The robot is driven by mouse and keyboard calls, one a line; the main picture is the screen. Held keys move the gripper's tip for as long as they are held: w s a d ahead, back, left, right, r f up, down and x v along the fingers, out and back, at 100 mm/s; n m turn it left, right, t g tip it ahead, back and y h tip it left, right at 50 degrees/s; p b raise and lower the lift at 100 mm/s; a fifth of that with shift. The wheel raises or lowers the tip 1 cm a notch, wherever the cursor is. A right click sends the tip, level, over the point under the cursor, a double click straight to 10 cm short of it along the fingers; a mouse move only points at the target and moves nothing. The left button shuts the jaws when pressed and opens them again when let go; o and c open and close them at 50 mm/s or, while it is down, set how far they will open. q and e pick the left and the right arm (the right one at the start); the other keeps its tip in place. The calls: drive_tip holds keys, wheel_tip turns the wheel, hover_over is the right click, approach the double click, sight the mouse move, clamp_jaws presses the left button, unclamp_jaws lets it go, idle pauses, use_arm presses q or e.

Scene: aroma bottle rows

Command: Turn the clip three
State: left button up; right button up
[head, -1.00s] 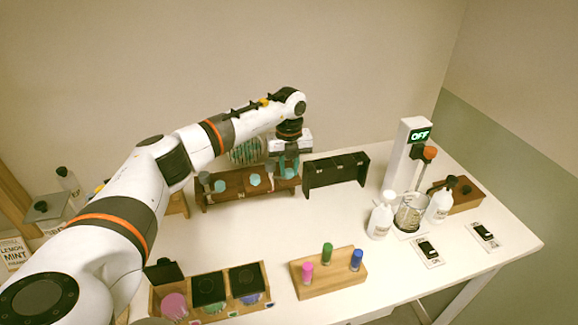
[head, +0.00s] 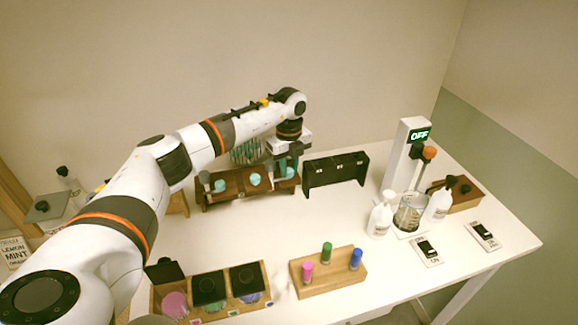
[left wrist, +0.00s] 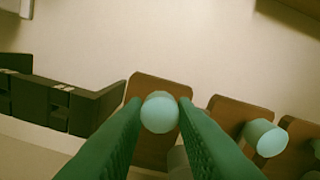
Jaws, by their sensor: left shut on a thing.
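A dark brown rack (head: 232,196) stands at the back left of the table with light teal round pieces along its front. Two of these, a left one (head: 219,186) and a middle one (head: 254,179), show clear of my gripper. My left gripper (head: 287,170) is at the rack's right end. In the left wrist view its green fingers are shut on a teal round piece (left wrist: 159,112), in front of a brown panel (left wrist: 160,88). A second teal piece (left wrist: 265,138) sits to the right on another panel. Any clip numbering is unreadable. My right gripper is out of view.
A black rack (head: 335,178) stands just right of the brown one. A wooden block with coloured pegs (head: 330,274) and a lidded wooden box (head: 210,300) are in front. Bottles and a beaker (head: 409,212) stand at right by the OFF display (head: 420,134). The table's middle is clear.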

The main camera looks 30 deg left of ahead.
sight(289, 170)
use_arm(q)
drive_tip(key=shift+w+r, duration=0.1)
drive_tip(key=shift+r, duration=0.05)
drive_tip(key=o, duration=1)
wheel_tip(289, 170, up, 12)
drive_tip(key=b, duration=0.4)
